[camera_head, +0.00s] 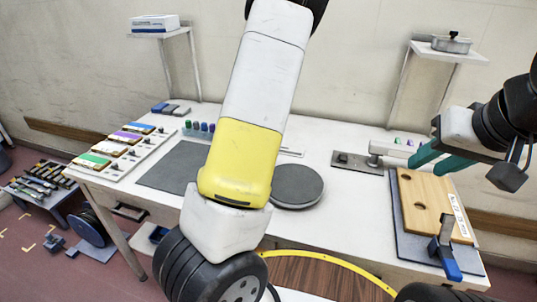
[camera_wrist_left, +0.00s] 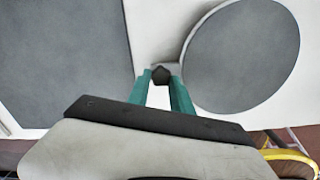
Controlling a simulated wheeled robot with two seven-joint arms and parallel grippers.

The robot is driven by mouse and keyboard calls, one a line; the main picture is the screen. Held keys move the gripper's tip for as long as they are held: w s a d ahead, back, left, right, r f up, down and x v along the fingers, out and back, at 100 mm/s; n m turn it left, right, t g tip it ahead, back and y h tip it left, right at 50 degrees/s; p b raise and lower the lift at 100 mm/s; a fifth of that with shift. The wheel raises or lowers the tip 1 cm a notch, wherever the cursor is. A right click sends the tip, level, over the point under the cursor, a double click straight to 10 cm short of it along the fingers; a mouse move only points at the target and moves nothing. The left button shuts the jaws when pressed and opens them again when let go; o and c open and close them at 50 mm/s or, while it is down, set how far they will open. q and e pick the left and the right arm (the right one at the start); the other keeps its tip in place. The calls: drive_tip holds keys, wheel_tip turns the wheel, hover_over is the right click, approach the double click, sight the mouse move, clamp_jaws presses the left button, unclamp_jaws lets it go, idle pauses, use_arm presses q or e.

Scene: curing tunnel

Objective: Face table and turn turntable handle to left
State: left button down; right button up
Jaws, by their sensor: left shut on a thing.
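The turntable (camera_head: 299,187) is a round dark grey disc on the white table, partly hidden by my left arm in the head view. It also shows at the right in the left wrist view (camera_wrist_left: 243,55). Its handle, a dark knob (camera_wrist_left: 161,75) on a short light bar, is at the disc's left edge. My left gripper (camera_wrist_left: 161,82) has its teal fingers on either side of the knob and is shut on it. My left arm hides this gripper in the head view. My right gripper (camera_head: 422,165) has teal fingers apart, above the table's right side near a wooden board.
A dark grey mat (camera_head: 178,166) lies left of the turntable. The wooden board (camera_head: 428,203) with holes and a blue-handled clamp (camera_head: 447,258) are at the right. Coloured blocks on strips (camera_head: 110,150) line the left side. Two wall shelves stand behind the white table (camera_head: 330,215).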

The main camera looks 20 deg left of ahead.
use_arm(q)
drive_tip(key=c, duration=1.1)
unclamp_jaws()
drive_tip(key=shift+s, duration=0.1)
drive_tip(key=shift+c, duration=0.2)
drive_tip(key=shift+r, duration=0.1)
wheel_tip(320, 180, up, 8)
drive_tip(key=shift+f, duration=0.2)
drive_tip(key=shift+s+d+r+m, duration=0.15)
drive_tip(key=shift+s+d+m, duration=0.15)
drive_tip(key=shift+m, duration=0.2)
drive_tip(key=s+d+r+m+t, duration=0.2)
drive_tip(key=s+r+m, duration=0.3)
drive_tip(key=m, duration=0.5)
drive_tip(key=s+d+r+m+t+h, duration=0.1)
drive_tip(key=s+d+r+m, duration=0.4)
drive_tip(key=m, duration=0.6)
drive_tip(key=s+d+r+m+t+h, duration=0.1)
drive_tip(key=s+d+r+m+t, duration=0.2)
drive_tip(key=s+r+m, duration=0.4)
drive_tip(key=s+d+m, duration=0.1)
drive_tip(key=m, duration=0.3)
drive_tip(key=shift+s+d, duration=0.25)
drive_tip(key=shift+s, duration=0.05)
